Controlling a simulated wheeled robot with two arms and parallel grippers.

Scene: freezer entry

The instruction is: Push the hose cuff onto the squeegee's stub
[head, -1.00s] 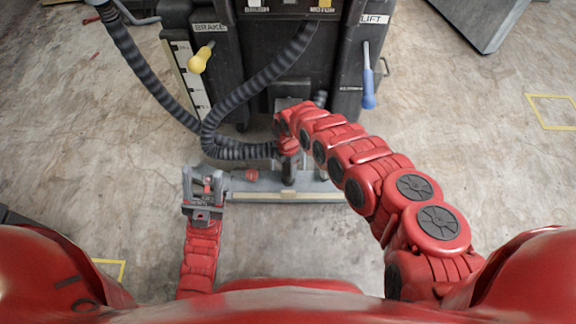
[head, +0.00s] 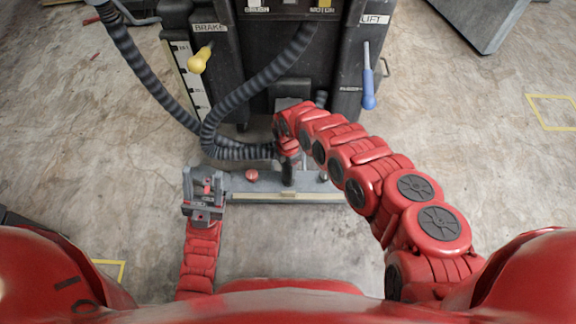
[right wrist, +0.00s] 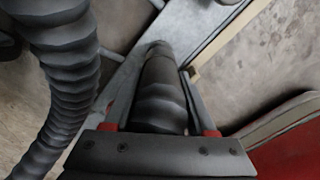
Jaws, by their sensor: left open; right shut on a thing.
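The squeegee (head: 240,186) is a long grey bar on the floor in front of the machine. The dark ribbed hose (head: 165,95) loops down from the machine to my right gripper (head: 287,158). That gripper is shut on the hose cuff (right wrist: 160,85), a dark cylinder between its fingers in the right wrist view. The cuff points down at the squeegee bar, its far end against or just above it. The stub is hidden; I cannot tell whether the cuff is around it. My left gripper (head: 203,181) is open and empty at the bar's left end.
The black machine stands behind, with a yellow brake handle (head: 199,60) and a blue lift lever (head: 368,88). A red knob (head: 251,175) sits on the squeegee bar. Open concrete floor lies on both sides. A grey cabinet (head: 480,20) stands at upper right.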

